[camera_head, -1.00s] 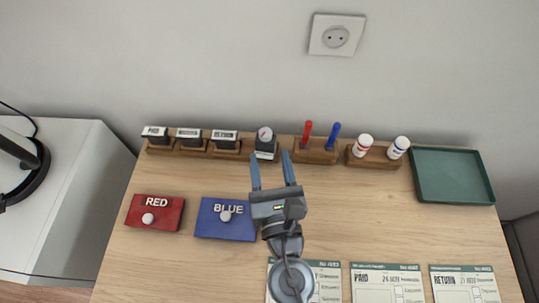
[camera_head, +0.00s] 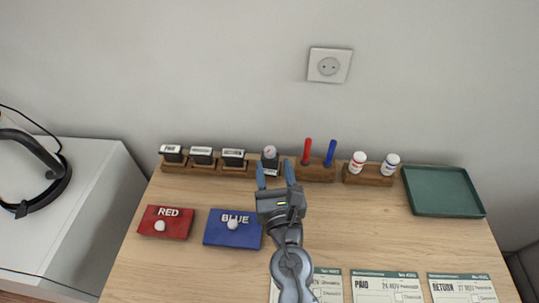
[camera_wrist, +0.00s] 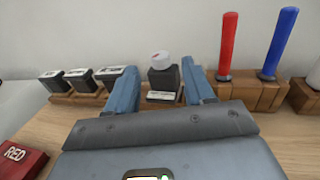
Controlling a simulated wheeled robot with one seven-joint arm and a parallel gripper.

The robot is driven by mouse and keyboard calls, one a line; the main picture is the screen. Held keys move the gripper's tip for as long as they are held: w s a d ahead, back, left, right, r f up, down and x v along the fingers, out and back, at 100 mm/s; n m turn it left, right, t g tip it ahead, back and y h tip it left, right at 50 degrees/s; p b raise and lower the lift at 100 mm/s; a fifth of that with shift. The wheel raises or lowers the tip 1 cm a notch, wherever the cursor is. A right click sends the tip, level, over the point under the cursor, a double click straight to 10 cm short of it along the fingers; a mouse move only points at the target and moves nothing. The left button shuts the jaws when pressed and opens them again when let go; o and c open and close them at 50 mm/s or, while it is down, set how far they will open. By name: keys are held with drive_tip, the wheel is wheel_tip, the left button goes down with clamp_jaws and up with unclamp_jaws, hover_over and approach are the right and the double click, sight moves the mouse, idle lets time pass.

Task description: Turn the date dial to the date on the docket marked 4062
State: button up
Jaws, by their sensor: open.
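The date dial (camera_head: 269,152) is a white round knob on top of a dark stamp body, standing in the wooden rack at the back of the counter. It also shows in the wrist view (camera_wrist: 162,60), between my fingers and farther off. My gripper (camera_head: 276,175) is open and empty in front of the stamp, fingers pointing at it. Three dockets lie at the front: one partly hidden by my arm (camera_head: 328,284), one stamped PAID, 24 NOV (camera_head: 388,288), and one stamped RETURN, 27 NOV (camera_head: 461,289). Their printed numbers are too small to read surely.
Three stamps (camera_head: 202,156) stand left of the dial stamp. Red and blue pens (camera_head: 318,170) and two bottles (camera_head: 373,172) stand to its right. RED (camera_head: 165,222) and BLUE (camera_head: 232,229) pads lie left of my arm. A green tray (camera_head: 443,191) sits at the right.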

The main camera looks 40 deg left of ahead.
sight(271, 154)
drive_tip(key=b+x, duration=0.1)
drive_tip(key=x, duration=0.5)
drive_tip(key=shift+w+a, duration=0.15)
drive_tip(key=shift+c, duration=0.2)
drive_tip(key=c, duration=0.9)
